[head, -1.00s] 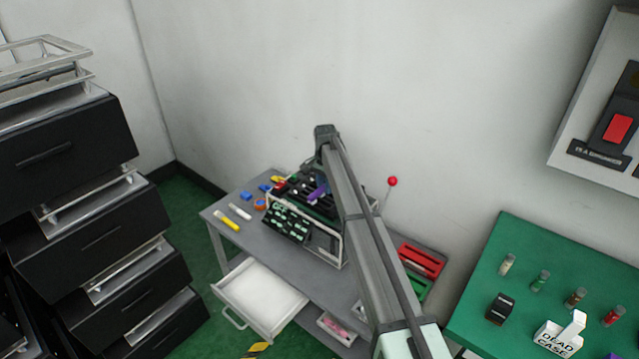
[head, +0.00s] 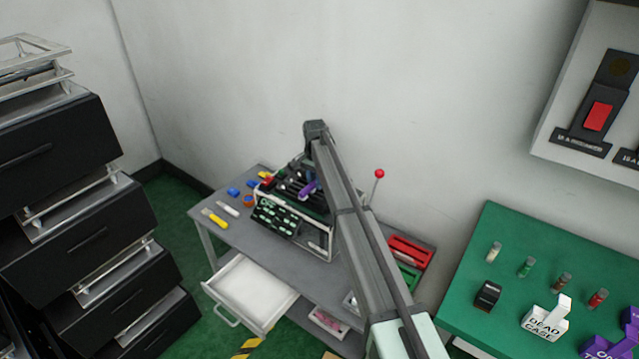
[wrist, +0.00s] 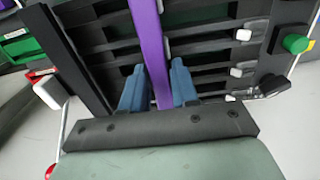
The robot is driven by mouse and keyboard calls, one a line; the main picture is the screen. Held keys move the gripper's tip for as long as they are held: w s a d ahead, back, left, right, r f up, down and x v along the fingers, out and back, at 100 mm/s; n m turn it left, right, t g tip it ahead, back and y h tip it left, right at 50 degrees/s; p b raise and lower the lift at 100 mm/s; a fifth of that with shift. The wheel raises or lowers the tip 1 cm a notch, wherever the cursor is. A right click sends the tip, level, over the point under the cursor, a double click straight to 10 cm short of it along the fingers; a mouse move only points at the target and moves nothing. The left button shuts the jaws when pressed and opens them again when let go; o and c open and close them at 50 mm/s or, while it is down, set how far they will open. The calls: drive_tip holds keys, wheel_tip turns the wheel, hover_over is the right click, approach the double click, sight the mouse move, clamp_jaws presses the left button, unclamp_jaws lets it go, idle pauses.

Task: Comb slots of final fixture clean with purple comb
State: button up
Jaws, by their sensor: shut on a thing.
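The purple comb (wrist: 148,45) runs upward in the wrist view between the blue-grey fingers of my gripper (wrist: 158,88), which is shut on it. The comb's far end is out of the wrist view. Behind it lies the dark slotted fixture (wrist: 205,52), with several parallel slots and white tabs at their right ends. In the head view the fixture (head: 275,215) stands on the grey table, and a bit of the purple comb (head: 308,188) shows over its top. My arm hides the fixture's right part and my gripper there. Whether the comb touches the slots I cannot tell.
The grey table (head: 222,232) holds a yellow-handled tool (head: 214,217) and blue pieces at left, a red tray (head: 412,252) at right. A white drawer (head: 250,293) stands open in front. A red-knobbed lever (head: 379,174) rises behind my arm. A green table (head: 470,270) is at right.

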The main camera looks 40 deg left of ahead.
drive_tip(key=shift+a, duration=3.25)
drive_tip(key=shift+d, duration=4.95)
wheel_tip(320, 180, up, 8)
drive_tip(key=shift+r, duration=0.25)
